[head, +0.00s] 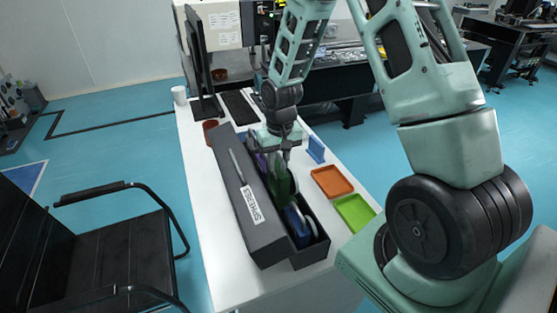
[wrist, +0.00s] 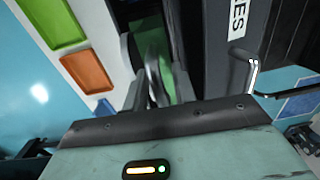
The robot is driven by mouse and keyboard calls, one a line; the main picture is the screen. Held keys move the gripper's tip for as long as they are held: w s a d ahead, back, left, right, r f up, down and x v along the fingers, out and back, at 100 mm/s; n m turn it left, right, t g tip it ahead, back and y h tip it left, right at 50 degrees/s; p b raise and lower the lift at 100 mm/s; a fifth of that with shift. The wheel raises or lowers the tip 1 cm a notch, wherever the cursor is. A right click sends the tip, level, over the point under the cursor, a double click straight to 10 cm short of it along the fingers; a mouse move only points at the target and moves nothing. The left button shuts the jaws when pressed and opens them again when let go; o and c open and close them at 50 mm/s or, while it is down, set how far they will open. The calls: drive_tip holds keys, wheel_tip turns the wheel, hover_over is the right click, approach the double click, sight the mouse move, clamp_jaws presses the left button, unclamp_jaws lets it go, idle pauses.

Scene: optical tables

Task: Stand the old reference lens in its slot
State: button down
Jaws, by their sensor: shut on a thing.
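A long dark box (head: 238,205) labelled "SPHERES" lies open on the white table. A green round lens (head: 281,182) stands upright over the box's open channel, and its green face shows in the wrist view (wrist: 150,42). My gripper (head: 283,155) is shut on the green lens, pointing down from above. I cannot tell whether the lens's lower edge is seated in a slot. A blue lens (head: 298,222) sits in the box nearer the front, and a purple piece (head: 261,162) shows behind the green lens. The slots themselves are mostly hidden.
An orange tray (head: 332,181) and a green tray (head: 354,212) lie right of the box, with a small blue upright piece (head: 316,149) behind them. A monitor (head: 201,65), keyboard (head: 240,107) and white cup (head: 179,95) stand at the back. A black chair (head: 120,240) is at left.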

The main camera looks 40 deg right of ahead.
drive_tip(key=shift+f+b, duration=2.5)
drive_tip(key=shift+f, duration=1.5)
drive_tip(key=shift+c, duration=1.2)
unclamp_jaws()
drive_tip(key=shift+r+p, duration=3.4)
drive_tip(key=shift+r, duration=1.15)
